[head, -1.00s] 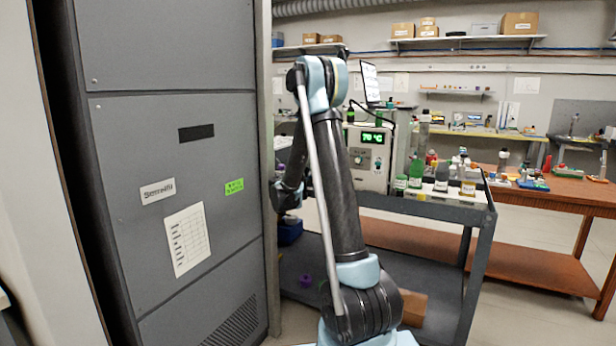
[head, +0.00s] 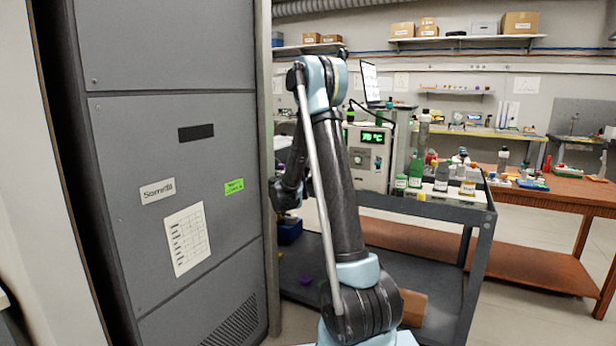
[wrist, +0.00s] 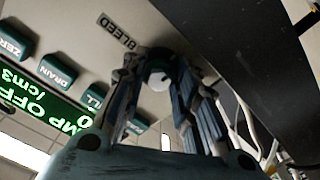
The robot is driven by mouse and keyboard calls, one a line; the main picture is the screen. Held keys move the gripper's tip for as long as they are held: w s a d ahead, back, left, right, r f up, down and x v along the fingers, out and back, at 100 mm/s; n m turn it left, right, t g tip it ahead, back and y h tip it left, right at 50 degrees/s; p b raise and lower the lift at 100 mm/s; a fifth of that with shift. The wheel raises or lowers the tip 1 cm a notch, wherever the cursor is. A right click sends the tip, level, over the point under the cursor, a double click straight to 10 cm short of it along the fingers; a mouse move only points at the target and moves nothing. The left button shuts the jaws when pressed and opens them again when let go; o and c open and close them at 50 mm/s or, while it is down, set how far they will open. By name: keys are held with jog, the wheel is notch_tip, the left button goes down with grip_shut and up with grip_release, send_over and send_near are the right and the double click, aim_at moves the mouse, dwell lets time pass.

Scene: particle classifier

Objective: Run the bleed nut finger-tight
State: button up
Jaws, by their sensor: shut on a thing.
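In the wrist view, the bleed nut (wrist: 158,80) shows as a dark rounded part with a pale centre on a light panel, beside the BLEED label (wrist: 115,31). My gripper (wrist: 154,72) has its two fingers on either side of the nut, shut on it. The fingers cover the nut's sides, so its thread and how far it is seated are hidden. In the head view my arm reaches to the grey cabinet's right edge. The gripper's fingertips and the nut are hidden there.
Green buttons marked ZERO and DRAIN (wrist: 55,69) and a lit green display (wrist: 40,100) sit left of the fingers. A dark panel (wrist: 235,50) and cables (wrist: 255,130) are close on the right. In the head view, a cart (head: 470,208) holds bottles and a 70 °C unit (head: 368,158).

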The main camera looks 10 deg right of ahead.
jog(key=shift+a, duration=0.15)
jog(key=o, duration=1.1)
jog(key=shift+c, duration=0.2)
jog(key=v, duration=1.1)
jog(key=shift+s+a, duration=0.2)
jog(key=shift+s, duration=0.1)
jog(key=shift+f, duration=0.1)
jog(key=shift+c, duration=0.5)
